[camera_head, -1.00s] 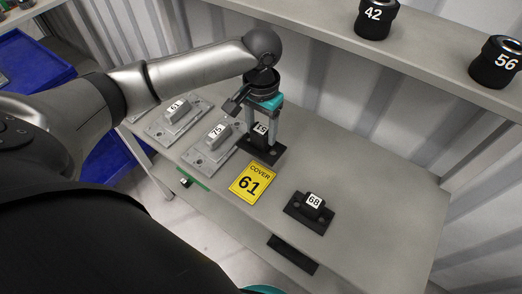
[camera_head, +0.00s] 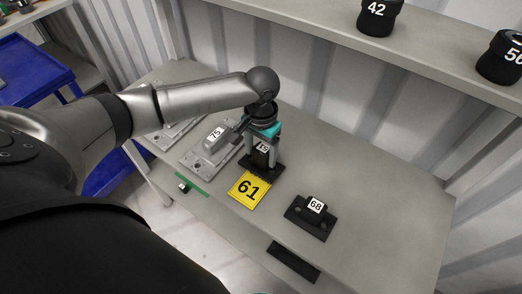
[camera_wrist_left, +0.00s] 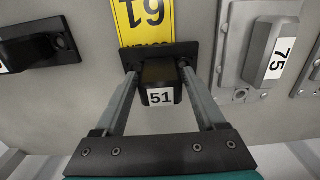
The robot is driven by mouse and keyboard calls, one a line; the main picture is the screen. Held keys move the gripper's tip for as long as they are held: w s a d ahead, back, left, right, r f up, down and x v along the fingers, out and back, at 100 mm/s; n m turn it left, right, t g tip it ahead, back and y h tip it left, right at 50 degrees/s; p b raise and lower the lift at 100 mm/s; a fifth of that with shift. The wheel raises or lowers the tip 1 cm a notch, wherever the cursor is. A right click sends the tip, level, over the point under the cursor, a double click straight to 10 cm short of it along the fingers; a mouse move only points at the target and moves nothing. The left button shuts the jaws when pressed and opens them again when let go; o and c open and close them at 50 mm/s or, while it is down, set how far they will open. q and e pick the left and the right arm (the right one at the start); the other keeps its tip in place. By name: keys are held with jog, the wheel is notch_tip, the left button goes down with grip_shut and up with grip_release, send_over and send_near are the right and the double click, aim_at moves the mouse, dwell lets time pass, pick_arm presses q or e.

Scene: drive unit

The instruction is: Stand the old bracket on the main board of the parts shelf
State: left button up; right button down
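The old bracket (camera_head: 262,166), which I take to be the dark one labelled 51, is held upright between the fingers of my left gripper (camera_head: 263,160). It also shows in the left wrist view (camera_wrist_left: 160,76), where the fingers (camera_wrist_left: 159,82) flank its block. Its base plate covers the top edge of the yellow cover 61 sign (camera_head: 248,189). Whether the plate touches the board or hovers just above it, I cannot tell. The main board (camera_head: 375,200) of the parts shelf is the grey surface below. My right gripper is out of view.
A second dark bracket labelled 68 (camera_head: 312,218) lies to the right on the board. Grey part 75 (camera_head: 210,150) stands close on the left, with another grey part behind my arm. Dark cylinders (camera_head: 378,18) sit on the upper shelf. The board's right side is clear.

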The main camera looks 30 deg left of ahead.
aim_at(261, 150)
pick_arm(q)
jog(key=shift+o, duration=1.2)
jog(key=shift+r, duration=0.1)
jog(key=shift+r, duration=0.1)
notch_tip(261, 150, up, 12)
jog(key=p, duration=0.3)
jog(key=shift+p, duration=0.3)
